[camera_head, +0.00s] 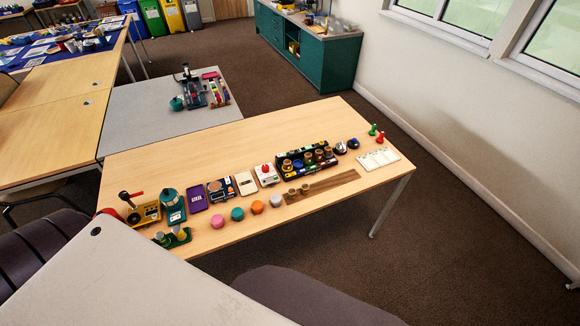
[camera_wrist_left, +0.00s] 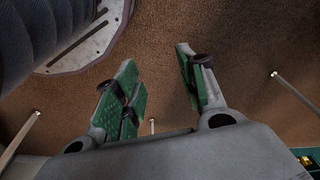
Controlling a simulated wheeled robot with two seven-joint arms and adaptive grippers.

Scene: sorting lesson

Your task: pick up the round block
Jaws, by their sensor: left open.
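On the wooden table in the head view, a row of small round pieces lies near the front edge: a pink one (camera_head: 217,221), a teal one (camera_head: 237,214), an orange one (camera_head: 257,207) and a grey one (camera_head: 275,201). I cannot tell which of them is the round block. My left gripper (camera_wrist_left: 156,60) shows in the left wrist view with its two green-padded fingers apart. It is empty, over brown carpet, with none of the round pieces in that view. Neither gripper shows in the head view.
The wooden table (camera_head: 245,140) is clear toward its back. Behind the round pieces stand a purple box (camera_head: 196,198), a white box with a red top (camera_head: 266,175) and a black rack (camera_head: 293,164). A long brown strip (camera_head: 322,187) lies right of them. A grey table (camera_head: 135,118) adjoins behind.

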